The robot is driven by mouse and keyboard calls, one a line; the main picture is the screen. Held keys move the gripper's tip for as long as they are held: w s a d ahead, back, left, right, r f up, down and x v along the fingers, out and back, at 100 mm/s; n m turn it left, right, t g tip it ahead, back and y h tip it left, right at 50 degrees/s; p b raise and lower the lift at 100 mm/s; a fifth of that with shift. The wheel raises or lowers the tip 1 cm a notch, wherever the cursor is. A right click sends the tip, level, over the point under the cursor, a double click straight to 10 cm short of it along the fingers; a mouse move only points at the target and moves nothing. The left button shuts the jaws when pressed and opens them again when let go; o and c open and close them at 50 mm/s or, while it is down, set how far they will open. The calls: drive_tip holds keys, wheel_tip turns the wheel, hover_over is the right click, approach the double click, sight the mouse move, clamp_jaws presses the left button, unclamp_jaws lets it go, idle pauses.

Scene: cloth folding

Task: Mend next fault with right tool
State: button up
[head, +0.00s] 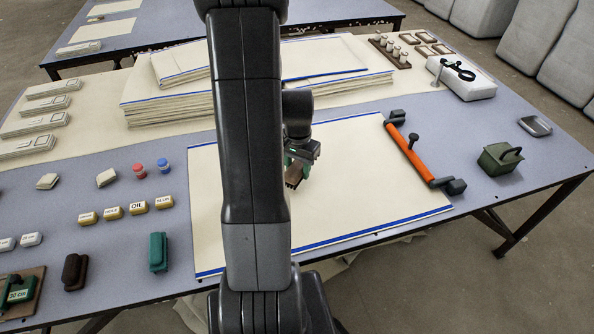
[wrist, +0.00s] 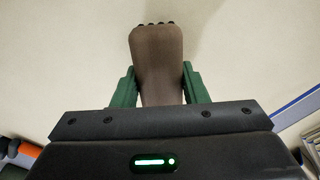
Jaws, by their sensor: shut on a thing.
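A cream cloth sheet (head: 375,190) with blue edge stripes lies flat on the table, partly hidden by my arm. My gripper (head: 297,165), with green fingers, is over the cloth. It is shut on a brown tool (wrist: 158,60), which has a rounded body and dark bristle-like tips at its far end. The tool also shows in the head view as a brown block (head: 293,176). I cannot tell whether it touches the cloth. No fault is clear on the visible cloth. A dark brown tool (head: 75,271) and a green block (head: 158,252) lie at the front left.
An orange bar (head: 410,150) with dark ends lies across the cloth's right edge. A green lidded box (head: 499,159) stands at right. Yellow label blocks, one reading OIL (head: 138,208), and red and blue caps (head: 163,165) sit left. Stacked cloths (head: 170,107) lie behind.

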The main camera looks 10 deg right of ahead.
sight(298, 165)
drive_tip(key=shift+r+p, duration=1.75)
drive_tip(key=shift+r, duration=0.9)
